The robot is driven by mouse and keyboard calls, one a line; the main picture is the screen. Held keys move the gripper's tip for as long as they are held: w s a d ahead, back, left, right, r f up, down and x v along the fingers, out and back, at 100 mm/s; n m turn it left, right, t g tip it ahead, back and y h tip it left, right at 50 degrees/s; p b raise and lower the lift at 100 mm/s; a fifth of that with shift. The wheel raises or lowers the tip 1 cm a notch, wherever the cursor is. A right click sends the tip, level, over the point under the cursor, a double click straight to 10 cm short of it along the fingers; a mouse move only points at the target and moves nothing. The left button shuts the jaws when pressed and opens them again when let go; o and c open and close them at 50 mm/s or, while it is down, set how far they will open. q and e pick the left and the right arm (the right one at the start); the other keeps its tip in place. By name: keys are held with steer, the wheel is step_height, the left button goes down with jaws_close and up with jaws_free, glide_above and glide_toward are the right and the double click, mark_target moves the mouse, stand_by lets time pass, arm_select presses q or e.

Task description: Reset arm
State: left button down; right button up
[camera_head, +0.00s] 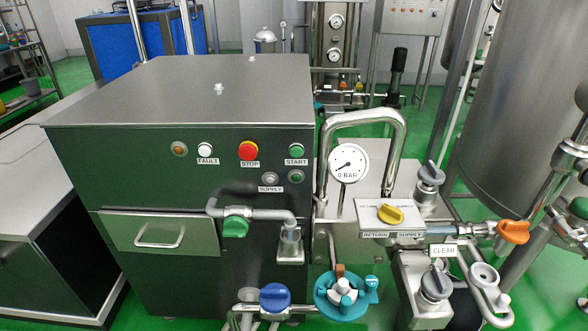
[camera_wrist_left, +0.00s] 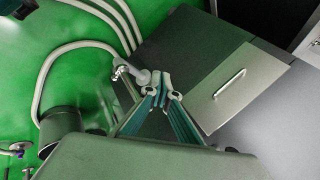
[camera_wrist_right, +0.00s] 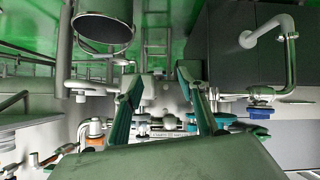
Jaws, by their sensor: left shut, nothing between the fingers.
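My left gripper (camera_wrist_left: 162,78) shows in the left wrist view with its two fingertips together and nothing between them. It is in front of the dark cabinet, with the grey drawer front (camera_wrist_left: 232,88) to its right. My right gripper (camera_wrist_right: 158,76) shows in the right wrist view with its fingers apart and empty. Pipes and fittings appear beyond and between its fingers. Neither gripper shows in the head view. The task names no other object.
A steel cabinet (camera_head: 200,95) with buttons and a drawer (camera_head: 160,233) fills the left of the head view. Right of it are a pressure gauge (camera_head: 348,163), yellow valve handle (camera_head: 390,213), orange handle (camera_head: 513,231) and teal coupling (camera_head: 345,295). A large tank (camera_head: 515,110) stands at right.

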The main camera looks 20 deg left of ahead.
arm_select(q)
steer(key=w+d+f+n+t+h+p, duration=0.1)
steer(key=d+f+t+h+p, duration=0.1)
steer(key=d, duration=0.5)
steer(key=w+d+f+n+t+h+p, duration=0.1)
steer(key=d+f+n+t+h+p, duration=0.1)
steer(key=d, duration=0.6)
steer(key=shift+w+f+h+p, duration=0.4)
steer(key=shift+f+h, duration=0.3)
steer(key=shift+h, duration=0.6)
arm_select(e)
steer(key=shift+s+a+r+m+g, duration=0.15)
steer(key=shift+s+a, duration=0.1)
steer(key=shift+s, duration=0.2)
steer(key=shift+s+a+m+g, duration=0.1)
steer(key=shift+s+a, duration=0.15)
steer(key=shift+s, duration=0.25)
steer(key=shift+s+a+r+m+g, duration=0.15)
steer(key=shift+s+a, duration=0.1)
steer(key=shift+s, duration=0.2)
arm_select(q)
steer(key=shift+d, duration=0.1)
arm_select(e)
steer(key=shift+w+r, duration=0.25)
steer(key=shift+s+d+f, duration=0.1)
steer(key=shift+f, duration=0.15)
steer(key=shift+r, duration=0.2)
